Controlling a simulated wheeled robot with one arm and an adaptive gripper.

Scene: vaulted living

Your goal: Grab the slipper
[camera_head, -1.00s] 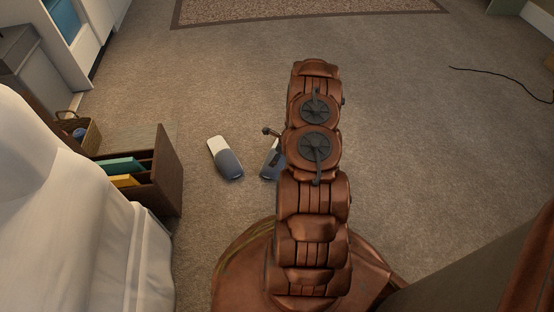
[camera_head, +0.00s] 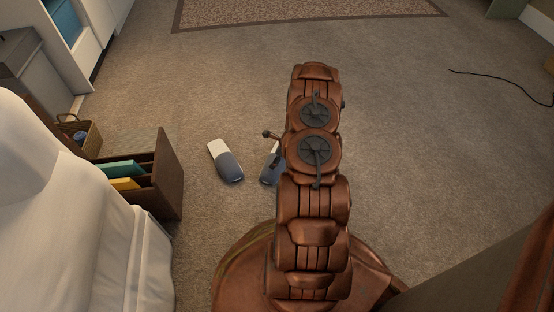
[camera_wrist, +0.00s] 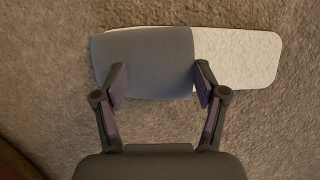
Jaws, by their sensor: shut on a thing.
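Two grey-and-white slippers lie on the carpet. One slipper (camera_head: 226,161) lies in full view left of my arm in the head view. The other slipper (camera_head: 269,170) is mostly hidden behind my arm there. In the wrist view, a slipper (camera_wrist: 235,58) lies crosswise, its grey toe part to the left and its pale sole to the right. My gripper (camera_wrist: 160,84) has its two fingers at either side of the grey part's near portion, shut on it. In the head view most of my gripper is hidden by my arm.
A brown wooden organizer (camera_head: 163,180) with teal and yellow items stands at the left, beside a white-draped piece of furniture (camera_head: 60,220). A wicker basket (camera_head: 80,132) is behind it. A black cable (camera_head: 505,78) lies at the right. Carpet ahead is open.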

